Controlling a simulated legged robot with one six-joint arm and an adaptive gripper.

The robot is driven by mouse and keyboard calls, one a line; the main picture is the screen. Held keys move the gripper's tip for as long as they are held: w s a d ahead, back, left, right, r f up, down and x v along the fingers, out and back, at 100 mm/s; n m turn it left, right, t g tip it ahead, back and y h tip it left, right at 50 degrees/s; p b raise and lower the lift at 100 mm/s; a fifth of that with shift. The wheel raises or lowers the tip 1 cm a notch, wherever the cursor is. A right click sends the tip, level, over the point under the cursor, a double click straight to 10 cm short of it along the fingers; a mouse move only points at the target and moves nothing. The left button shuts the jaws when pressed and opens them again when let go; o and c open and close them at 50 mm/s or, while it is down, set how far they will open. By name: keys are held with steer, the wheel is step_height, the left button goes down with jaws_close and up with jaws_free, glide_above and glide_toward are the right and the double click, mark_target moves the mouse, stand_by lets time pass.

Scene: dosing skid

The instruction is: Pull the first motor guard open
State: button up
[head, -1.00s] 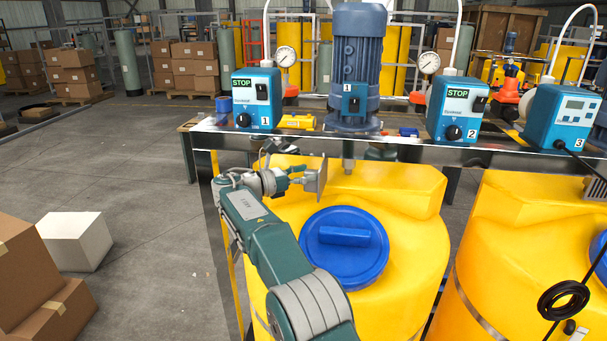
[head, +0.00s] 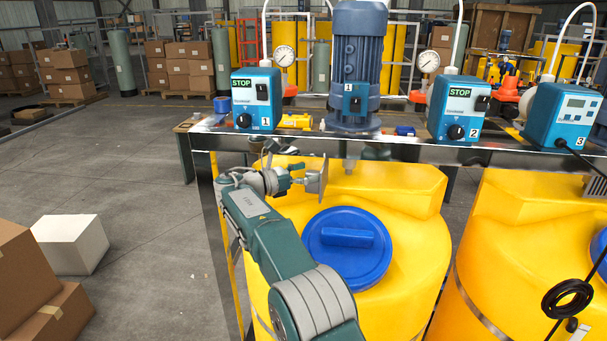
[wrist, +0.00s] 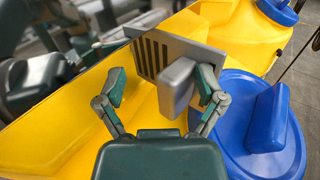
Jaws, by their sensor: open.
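The first motor guard, a grey slotted plate (head: 318,180), stands edge-on below the bench edge and above the yellow tank with the blue lid. In the wrist view, the slotted plate (wrist: 150,57) carries a thick grey handle (wrist: 178,86). My gripper (head: 297,179) is just left of the plate in the head view. In the wrist view, my open gripper (wrist: 163,86) has a finger on either side of the handle. The handle sits nearer the right finger; I cannot tell whether they touch. The blue motor (head: 355,60) labelled 1 stands above on the bench.
The yellow tank (head: 415,245) and its blue lid (head: 347,247) lie close under and right of my arm. Pump 1 (head: 257,98) and pump 2 (head: 457,107) stand on the bench (head: 260,143). Cardboard boxes (head: 30,275) and a white box (head: 70,243) are at left. The floor between is clear.

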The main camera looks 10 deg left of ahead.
steer(key=v, duration=1.2)
steer(key=shift+w+a+f, duration=0.1)
steer(key=shift+w, duration=0.05)
steer(key=shift+c, duration=0.5)
steer(key=d+r+m+g+y, duration=0.3)
steer(key=d+r+m, duration=0.15)
steer(key=d, duration=1.15)
steer(key=s+d+r+m+g+y, duration=0.2)
steer(key=s+d+m+y, duration=0.25)
steer(key=s+d, duration=0.6)
steer(key=s+d+f+m+y, duration=0.2)
steer(key=s+d+f+m, duration=0.1)
steer(key=s, duration=0.5)
steer(key=s+d+f+m+y, duration=0.2)
steer(key=s+d+f+m, duration=0.1)
steer(key=s+f+m, duration=0.2)
steer(key=s+d+f+m+y, duration=0.3)
steer(key=s+m, duration=0.5)
steer(key=s, duration=0.4)
steer(key=shift+s+f, duration=0.35)
steer(key=shift+f, duration=0.3)
